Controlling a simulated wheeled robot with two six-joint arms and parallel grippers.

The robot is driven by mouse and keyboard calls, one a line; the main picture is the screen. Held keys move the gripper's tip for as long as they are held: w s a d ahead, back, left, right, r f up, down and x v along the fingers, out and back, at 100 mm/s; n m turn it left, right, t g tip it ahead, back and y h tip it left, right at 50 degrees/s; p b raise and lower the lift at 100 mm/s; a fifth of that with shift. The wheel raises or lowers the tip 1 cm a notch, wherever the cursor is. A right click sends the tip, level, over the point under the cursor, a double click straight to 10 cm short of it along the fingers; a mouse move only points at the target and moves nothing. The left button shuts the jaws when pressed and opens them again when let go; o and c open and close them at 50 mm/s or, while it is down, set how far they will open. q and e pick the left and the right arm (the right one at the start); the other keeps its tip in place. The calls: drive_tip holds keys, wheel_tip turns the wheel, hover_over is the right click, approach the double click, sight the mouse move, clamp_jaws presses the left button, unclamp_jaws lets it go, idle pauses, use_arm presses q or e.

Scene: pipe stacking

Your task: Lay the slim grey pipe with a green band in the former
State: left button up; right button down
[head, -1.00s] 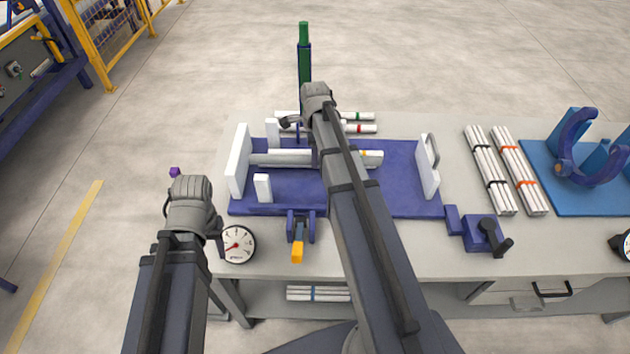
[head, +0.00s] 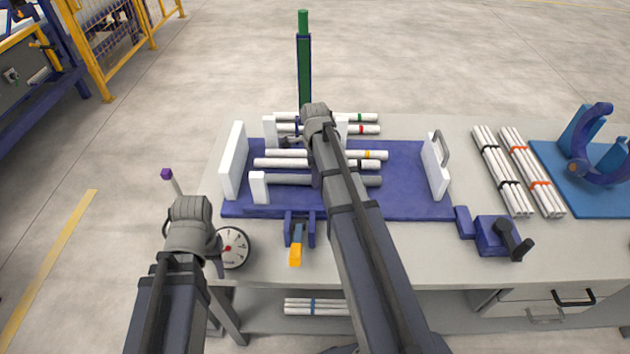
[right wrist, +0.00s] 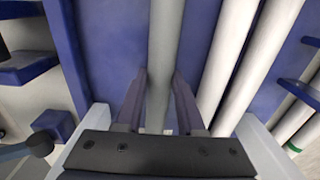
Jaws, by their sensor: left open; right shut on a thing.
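The slim grey pipe (head: 285,180) lies level across the front of the former (head: 410,205), a blue board with white end walls and posts. My right gripper (right wrist: 160,85) is shut around the pipe's middle; the grey pipe also shows between the fingers in the right wrist view (right wrist: 166,40). In the head view my right arm covers part of the pipe, and I see no green band on it. The pipe runs just behind the front white post (head: 258,188); I cannot tell whether it touches the board. My left gripper (head: 190,213) is open, empty and left of the table, its fingers mostly hidden.
White pipes with a yellow band (head: 374,155) and a black band (head: 366,164) lie behind the grey pipe. Green- and red-banded pipes (head: 362,118) lie farther back. A dial gauge (head: 232,248), an orange-handled clamp (head: 295,255) and a dark-handled clamp (head: 495,236) line the front.

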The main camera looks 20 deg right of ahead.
drive_tip(key=shift+f, duration=0.2)
drive_tip(key=c, duration=0.5)
unclamp_jaws()
drive_tip(key=shift+r, duration=0.1)
wheel_tip(320, 180, up, 12)
drive_tip(key=p, duration=1.2)
drive_tip(key=shift+s+a+r+n+h, duration=0.1)
drive_tip(key=shift+s+a+n+h, duration=0.1)
drive_tip(key=shift+s+a+n, duration=3.45)
drive_tip(key=shift+s+a+r+n+h, duration=0.1)
drive_tip(key=shift+s+a+n+h, duration=0.1)
drive_tip(key=shift+s+a+n, duration=3.45)
drive_tip(key=shift+s+a+r+n+h, duration=0.15)
drive_tip(key=shift+s+a+n, duration=1.7)
drive_tip(key=shift+a+n, duration=3.5)
